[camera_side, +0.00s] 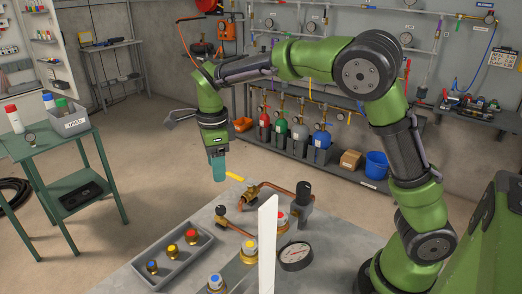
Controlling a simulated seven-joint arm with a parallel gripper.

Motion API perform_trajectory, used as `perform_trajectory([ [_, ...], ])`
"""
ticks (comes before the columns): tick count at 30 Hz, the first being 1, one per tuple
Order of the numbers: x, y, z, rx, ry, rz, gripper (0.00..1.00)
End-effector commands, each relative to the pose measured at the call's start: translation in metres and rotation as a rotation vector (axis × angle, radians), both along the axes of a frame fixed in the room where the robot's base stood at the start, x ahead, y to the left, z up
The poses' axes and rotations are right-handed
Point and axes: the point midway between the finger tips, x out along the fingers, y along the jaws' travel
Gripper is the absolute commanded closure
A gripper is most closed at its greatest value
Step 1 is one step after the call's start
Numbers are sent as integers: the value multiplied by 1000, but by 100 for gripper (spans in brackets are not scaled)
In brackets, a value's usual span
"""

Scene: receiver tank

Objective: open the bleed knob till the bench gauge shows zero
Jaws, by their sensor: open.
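My gripper (218,172) hangs with teal fingers pointing down over the far left part of the grey bench, and it is open. The gap between its fingers is hard to see from here. Knobs with a red cap (282,219), a yellow cap (248,245) and a blue cap (215,281) stand on the bench. I cannot tell which is the bleed knob. My gripper is apart from all three.
An upright white panel (268,245) partly hides the bench middle. A copper pipe (275,188) with brass fittings and a yellow lever (234,176) are close to my gripper. A grey tray (197,252) holds several capped fittings. A green side table (40,147) stands left.

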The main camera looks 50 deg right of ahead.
Motion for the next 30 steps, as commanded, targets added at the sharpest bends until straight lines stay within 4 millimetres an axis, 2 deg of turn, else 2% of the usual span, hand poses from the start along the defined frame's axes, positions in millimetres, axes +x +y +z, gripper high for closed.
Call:
perform_trajectory([
  [1,0,0,-13,-1,6,0,43],
  [9,2,-2,-72,-1,6,-1,43],
  [15,3,-4,-109,-1,3,1,43],
  [21,4,-3,-128,0,0,2,43],
  [30,5,-3,-131,1,-1,2,43],
])
